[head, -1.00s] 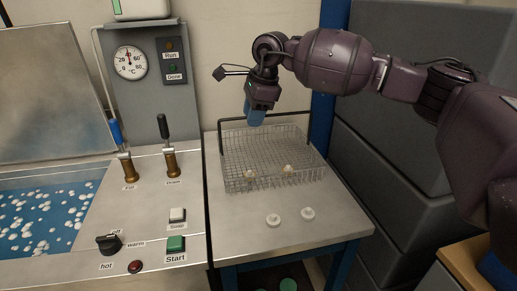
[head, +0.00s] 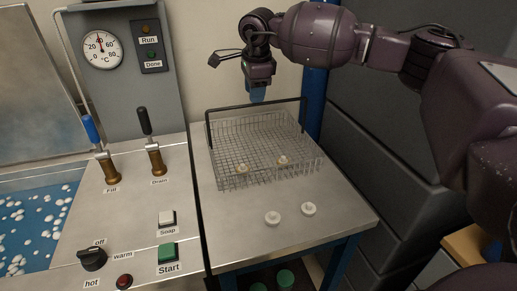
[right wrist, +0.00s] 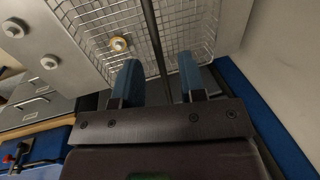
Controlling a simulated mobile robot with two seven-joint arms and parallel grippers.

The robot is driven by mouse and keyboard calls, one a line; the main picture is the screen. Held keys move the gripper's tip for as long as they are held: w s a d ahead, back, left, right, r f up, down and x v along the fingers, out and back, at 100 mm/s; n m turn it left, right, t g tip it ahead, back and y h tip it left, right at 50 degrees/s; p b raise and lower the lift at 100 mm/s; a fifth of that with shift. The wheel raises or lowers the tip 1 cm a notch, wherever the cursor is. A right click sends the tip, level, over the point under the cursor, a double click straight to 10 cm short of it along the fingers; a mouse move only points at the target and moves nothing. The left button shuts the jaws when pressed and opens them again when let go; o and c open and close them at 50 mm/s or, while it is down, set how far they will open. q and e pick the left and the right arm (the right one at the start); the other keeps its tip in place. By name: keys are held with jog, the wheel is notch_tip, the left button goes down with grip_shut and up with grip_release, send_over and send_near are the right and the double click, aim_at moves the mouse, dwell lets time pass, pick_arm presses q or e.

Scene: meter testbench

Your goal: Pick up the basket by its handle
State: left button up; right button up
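The wire basket (head: 262,150) stands on the metal side table, its dark handle (head: 285,101) raised upright at its back. Two small pale round parts with yellowish centres lie in it. My right gripper (head: 257,97) is at the middle of the handle, its blue fingertips pointing down at the bar. In the right wrist view the two blue fingers (right wrist: 158,80) are spread apart. The dark handle bar (right wrist: 153,35) runs through the gap between them, apart from both fingers in the picture. Whether the bar lies at fingertip depth I cannot tell. My left gripper is out of view.
Two white round parts, one left (head: 272,218) and one right (head: 309,209), lie on the table (head: 240,235) before the basket. Left is the bench with levers, a Start button (head: 168,252) and a blue bath (head: 30,225). A wall and blue post stand behind.

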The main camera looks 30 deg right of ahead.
aim_at(255, 105)
jog(key=f, duration=0.4)
jog(key=shift+w+d+f+b, duration=0.15)
jog(key=shift+w+f+b, duration=0.2)
jog(key=shift+f, duration=0.05)
jog(key=shift+r, duration=0.1)
grip_shut()
dwell(0.9)
